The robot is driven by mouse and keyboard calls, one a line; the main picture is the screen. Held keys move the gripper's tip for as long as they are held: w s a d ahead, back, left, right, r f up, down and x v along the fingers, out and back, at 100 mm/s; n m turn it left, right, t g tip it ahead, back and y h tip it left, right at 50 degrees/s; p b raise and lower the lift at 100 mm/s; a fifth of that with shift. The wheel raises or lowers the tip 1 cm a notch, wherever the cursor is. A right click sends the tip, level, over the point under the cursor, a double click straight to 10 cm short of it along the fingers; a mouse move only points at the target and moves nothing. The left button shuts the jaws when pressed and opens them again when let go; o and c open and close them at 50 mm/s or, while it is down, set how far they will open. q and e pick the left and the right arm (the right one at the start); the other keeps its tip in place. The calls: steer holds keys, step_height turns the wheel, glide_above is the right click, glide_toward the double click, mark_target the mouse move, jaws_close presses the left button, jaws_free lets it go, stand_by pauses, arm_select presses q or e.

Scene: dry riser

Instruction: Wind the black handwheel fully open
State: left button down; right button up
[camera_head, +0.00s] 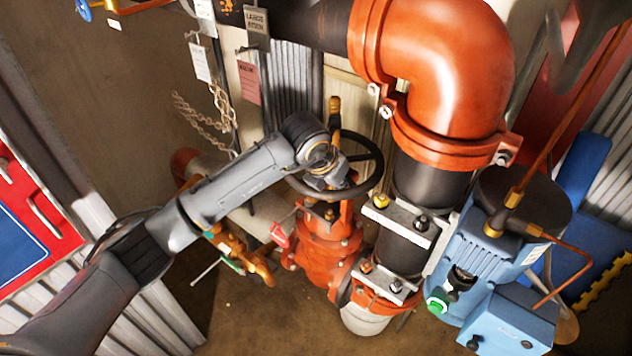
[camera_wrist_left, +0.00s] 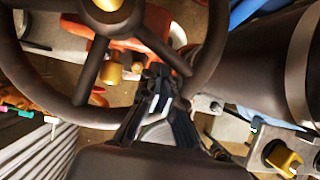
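The black handwheel (camera_head: 374,176) sits on top of a red valve (camera_head: 322,244) in the head view. In the left wrist view its hub, spokes and rim (camera_wrist_left: 207,62) fill the upper left. My left gripper (camera_head: 340,180) reaches the wheel from the left, and its wrist covers part of the wheel. In the left wrist view the left gripper's fingers (camera_wrist_left: 163,98) are at the lower right rim, near where a spoke joins it. They overlap the rim there; whether they are closed on it is hidden. My right gripper is not in view.
A large red pipe elbow (camera_head: 440,65) and dark pipe stand right of the wheel. A blue pump (camera_head: 485,260) is farther right. A chain (camera_head: 205,118) and hanging tags are behind my left arm. Bare floor (camera_head: 255,320) shows at the front.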

arm_select(q)
steer(key=shift+w+d+b, duration=0.25)
steer(key=shift+d+b, duration=0.1)
steer(key=shift+d, duration=0.6)
steer(key=shift+r, duration=0.1)
